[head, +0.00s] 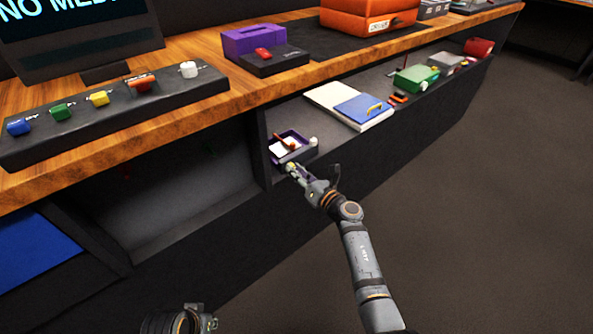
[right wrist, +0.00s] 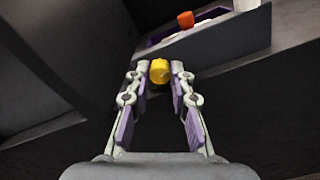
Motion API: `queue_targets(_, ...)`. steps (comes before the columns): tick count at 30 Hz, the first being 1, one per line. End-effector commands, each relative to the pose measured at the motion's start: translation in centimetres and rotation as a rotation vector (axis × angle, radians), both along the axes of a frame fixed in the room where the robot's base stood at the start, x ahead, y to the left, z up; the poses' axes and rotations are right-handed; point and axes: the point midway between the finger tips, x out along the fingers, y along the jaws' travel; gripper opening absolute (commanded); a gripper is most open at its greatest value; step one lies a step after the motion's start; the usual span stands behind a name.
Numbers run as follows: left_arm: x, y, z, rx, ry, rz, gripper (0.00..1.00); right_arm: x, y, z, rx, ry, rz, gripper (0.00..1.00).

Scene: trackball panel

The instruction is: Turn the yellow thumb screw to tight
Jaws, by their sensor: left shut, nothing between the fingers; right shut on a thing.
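The yellow thumb screw (right wrist: 160,71) shows in the right wrist view as a small round head, between the fingertips of my right gripper (right wrist: 160,76). The fingers touch its two sides. In the head view, my right gripper (head: 291,169) reaches the front of a small dark box with a purple tray (head: 305,138) on the lower shelf, and mostly hides the screw. I cannot read how far the screw is turned. My left gripper (head: 208,322) is at the bottom edge of the head view, shut and empty, away from the shelf.
The tray holds an orange-handled item (head: 285,143). A white knob (head: 313,141) is on the box's right side. A blue-covered binder (head: 362,108) lies further right. A panel with several coloured knobs (head: 120,118) is on the wooden counter (head: 190,58) above. An open compartment (head: 185,195) is at left.

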Motion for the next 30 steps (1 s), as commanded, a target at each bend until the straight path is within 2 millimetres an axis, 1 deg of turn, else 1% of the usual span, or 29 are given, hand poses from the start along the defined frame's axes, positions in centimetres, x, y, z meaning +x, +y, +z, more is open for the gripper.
queue_targets(4,0.0,0.0,0.0,0.0,0.0,0.0,0.0,0.0,0.0,0.0,-0.001,0.0,-0.001,0.0)
queue_targets(5,0.0,0.0,0.0,0.0,0.0,0.0,0.0,0.0,0.0,0.0,-0.001,0.0,-0.001,0.23)
queue_targets(9,0.0,0.0,0.0,0.0,0.0,-0.001,0.0,0.0,0.0,0.0,-0.001,0.0,-0.001,0.42)
queue_targets(10,0.0,0.0,0.0,0.0,0.0,-0.001,0.0,0.0,0.0,0.0,-0.001,0.0,-0.001,0.45)
queue_targets(17,0.0,0.0,0.0,0.0,-0.002,-0.001,0.0,0.0,0.0,0.0,-0.001,-0.001,0.0,0.45)
queue_targets(20,0.1,0.0,0.1,0.0,-0.005,0.0,0.0,-0.3,-0.3,-0.1,-0.002,0.0,0.0,0.45)
queue_targets(23,0.1,0.0,0.1,0.0,-0.004,0.0,0.0,-1.5,-1.1,-0.1,-0.002,0.0,0.0,0.45)
queue_targets(30,0.1,0.0,0.0,0.0,-0.003,0.0,0.0,-6.3,-4.5,-0.1,-0.005,0.0,0.0,0.45)
